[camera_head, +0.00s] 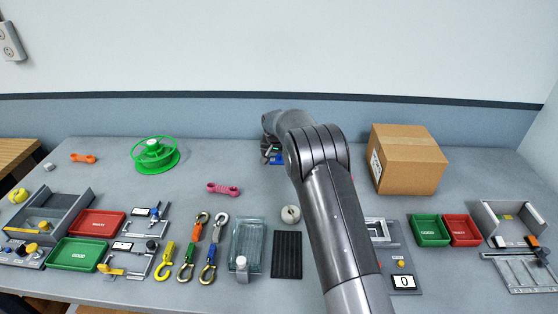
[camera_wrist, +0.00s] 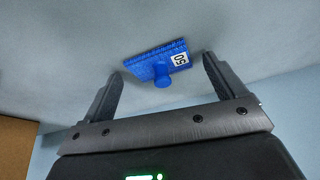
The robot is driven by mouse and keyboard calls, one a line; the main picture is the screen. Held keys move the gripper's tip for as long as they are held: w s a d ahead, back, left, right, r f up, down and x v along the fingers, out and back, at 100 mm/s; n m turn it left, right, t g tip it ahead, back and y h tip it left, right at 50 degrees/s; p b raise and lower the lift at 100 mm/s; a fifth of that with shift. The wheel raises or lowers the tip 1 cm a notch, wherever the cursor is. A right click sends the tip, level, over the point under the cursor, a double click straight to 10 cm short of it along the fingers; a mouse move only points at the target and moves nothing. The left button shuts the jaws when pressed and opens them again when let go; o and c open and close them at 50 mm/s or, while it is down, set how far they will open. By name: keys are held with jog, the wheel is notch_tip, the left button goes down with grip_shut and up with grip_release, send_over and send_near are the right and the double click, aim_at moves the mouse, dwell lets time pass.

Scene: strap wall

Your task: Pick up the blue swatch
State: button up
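In the head view my gripper (camera_head: 272,155) is at the back of the table, mostly hidden by my arm. A small blue patch, likely part of the swatch (camera_head: 276,160), shows beside it.
A cardboard box (camera_head: 408,160) stands to the right of my arm. A pink strap (camera_head: 223,188), a green reel (camera_head: 155,155) and a white roll (camera_head: 290,214) lie nearby. The back wall (camera_head: 200,115) is close behind my gripper. Hooks, trays and fixtures fill the table's front.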

jog(key=c, duration=1)
jog(key=shift+r, duration=0.1)
